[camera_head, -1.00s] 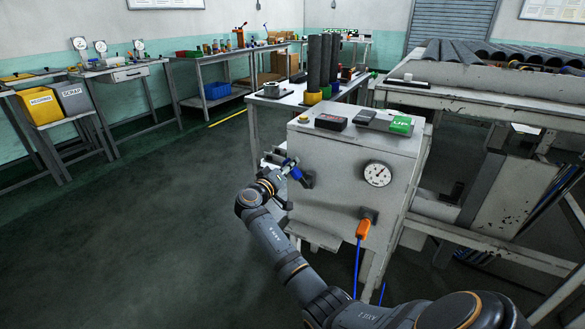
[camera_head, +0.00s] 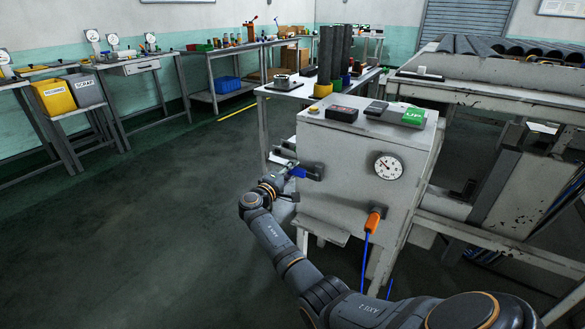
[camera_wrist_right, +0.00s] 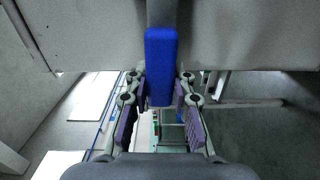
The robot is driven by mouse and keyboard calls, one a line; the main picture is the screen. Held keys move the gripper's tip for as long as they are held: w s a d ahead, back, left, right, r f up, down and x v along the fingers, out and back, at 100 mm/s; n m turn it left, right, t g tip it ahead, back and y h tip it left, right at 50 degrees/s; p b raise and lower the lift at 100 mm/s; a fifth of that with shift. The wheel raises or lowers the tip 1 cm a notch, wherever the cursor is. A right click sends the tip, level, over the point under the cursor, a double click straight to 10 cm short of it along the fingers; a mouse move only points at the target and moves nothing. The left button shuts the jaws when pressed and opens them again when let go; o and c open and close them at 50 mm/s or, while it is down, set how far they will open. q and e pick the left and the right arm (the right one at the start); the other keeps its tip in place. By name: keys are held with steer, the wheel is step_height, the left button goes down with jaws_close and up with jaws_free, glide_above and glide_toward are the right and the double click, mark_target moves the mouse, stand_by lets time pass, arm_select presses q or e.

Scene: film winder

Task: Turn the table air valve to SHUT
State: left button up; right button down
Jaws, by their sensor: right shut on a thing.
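The air valve's blue lever (camera_head: 299,172) sticks out to the left from its dark mount (camera_head: 316,172) on the front of the grey cabinet (camera_head: 345,215). It lies close to level in the head view. My right gripper (camera_head: 288,176) is at the lever and shut on it. In the right wrist view the blue lever (camera_wrist_right: 160,65) runs between the two purple-padded fingers of my right gripper (camera_wrist_right: 160,97). The round gauge (camera_head: 388,167) is to the right of the valve, with its needle toward the upper left. My left gripper is in no view.
An orange fitting (camera_head: 373,220) with a blue hose hangs at the cabinet's lower right. A green UP block (camera_head: 414,117) and a black-red box (camera_head: 342,113) sit on top. A small shelf (camera_head: 325,231) juts out below the valve. Floor to the left is clear.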

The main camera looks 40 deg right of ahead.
steer(key=shift+f+n, duration=0.25)
steer(key=shift+n, duration=0.05)
steer(key=c, duration=1.1)
jaws_free()
steer(key=shift+a, duration=0.2)
steer(key=v, duration=1.1)
steer(key=shift+s+a, duration=0.15)
steer(key=shift+a, duration=0.2)
